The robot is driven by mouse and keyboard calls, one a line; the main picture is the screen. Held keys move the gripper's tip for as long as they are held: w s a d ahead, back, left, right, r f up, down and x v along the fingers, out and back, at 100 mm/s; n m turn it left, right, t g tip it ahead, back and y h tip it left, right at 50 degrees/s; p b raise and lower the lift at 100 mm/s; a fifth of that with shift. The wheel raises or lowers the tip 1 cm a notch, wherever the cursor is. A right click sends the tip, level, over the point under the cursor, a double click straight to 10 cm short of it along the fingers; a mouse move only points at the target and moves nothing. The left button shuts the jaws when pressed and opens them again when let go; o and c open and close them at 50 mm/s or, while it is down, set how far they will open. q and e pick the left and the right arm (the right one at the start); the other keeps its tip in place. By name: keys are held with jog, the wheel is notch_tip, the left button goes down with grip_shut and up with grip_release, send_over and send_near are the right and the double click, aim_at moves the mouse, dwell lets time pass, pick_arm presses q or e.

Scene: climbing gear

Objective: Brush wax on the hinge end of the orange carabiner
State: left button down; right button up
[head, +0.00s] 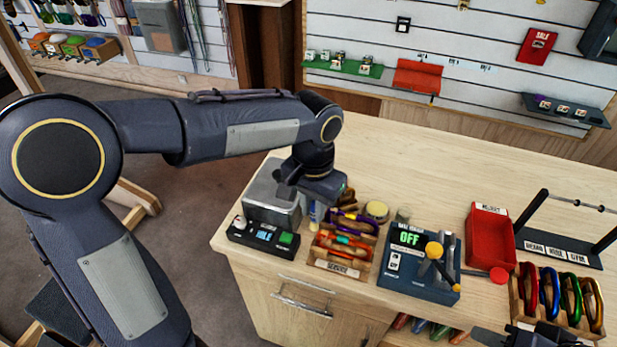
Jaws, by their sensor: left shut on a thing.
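My left gripper (315,200) is over the counter, beside the grey metal box and behind the service tray. It is shut on a slim pale object (317,213), mostly hidden by the gripper; I cannot tell whether it is a brush. An orange carabiner (346,241) lies among other coloured ones in the wooden tray labelled SERVICE (334,268). Its hinge end cannot be made out. A small round tin with a yellowish top (376,210) stands behind the tray. A dark part of my right arm shows at the bottom right edge; its fingers cannot be made out.
The grey metal box (270,200) and a control panel with a green button (263,239) stand at the left. Right of the tray are a dark device reading OFF (412,262), a red bin (489,238) and a carabiner rack (520,308). The back of the counter is clear.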

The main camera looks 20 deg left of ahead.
pick_arm(q)
jog(key=r, duration=0.1)
jog(key=r+p, duration=0.1)
jog(key=shift+s+d+r, duration=0.1)
jog(key=shift+d+r, duration=0.25)
jog(key=shift+a+r+p, duration=0.2)
jog(key=shift+r+p, duration=0.85)
jog(key=shift+p, duration=0.05)
jog(key=shift+d+r+p, duration=0.1)
jog(key=shift+r+p, duration=0.75)
jog(key=shift+r, duration=0.2)
jog(key=shift+f, duration=0.1)
